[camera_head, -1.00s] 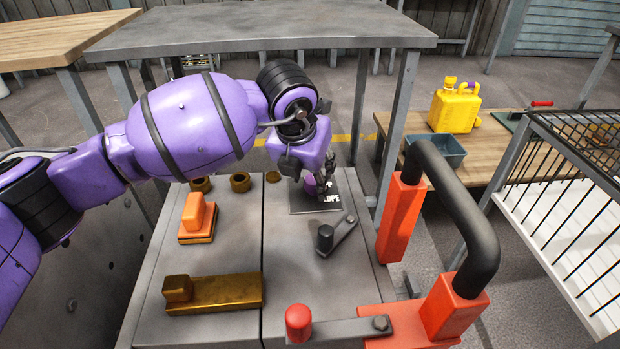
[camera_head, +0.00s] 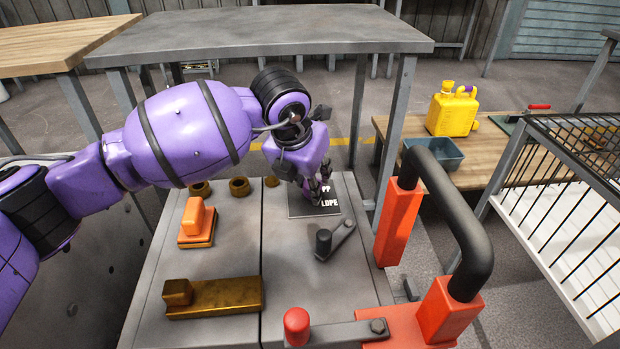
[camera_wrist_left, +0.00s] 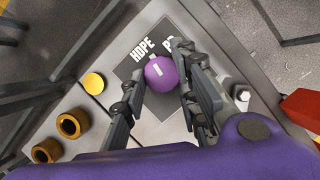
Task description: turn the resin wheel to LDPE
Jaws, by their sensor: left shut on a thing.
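The resin wheel is a round purple knob (camera_wrist_left: 161,74) on a dark label plate (camera_wrist_left: 127,69). In the left wrist view it carries a white mark, and a small white piece shows at its edge toward the HDPE word. Beside it a second word is partly hidden by a finger. In the head view the plate (camera_head: 298,208) shows PP and LDPE at its right side, and my gripper hides the wheel. My left gripper (camera_wrist_left: 160,70) is shut on the wheel, one finger on each side; it also shows in the head view (camera_head: 318,194). My right gripper is out of view.
A dark lever (camera_head: 336,238) stands just in front of the plate, with an orange block (camera_head: 197,222) and brass bar (camera_head: 228,293) to the left. A red frame with a black handle (camera_head: 460,215) rises at the right. A grey table (camera_head: 260,32) stands behind.

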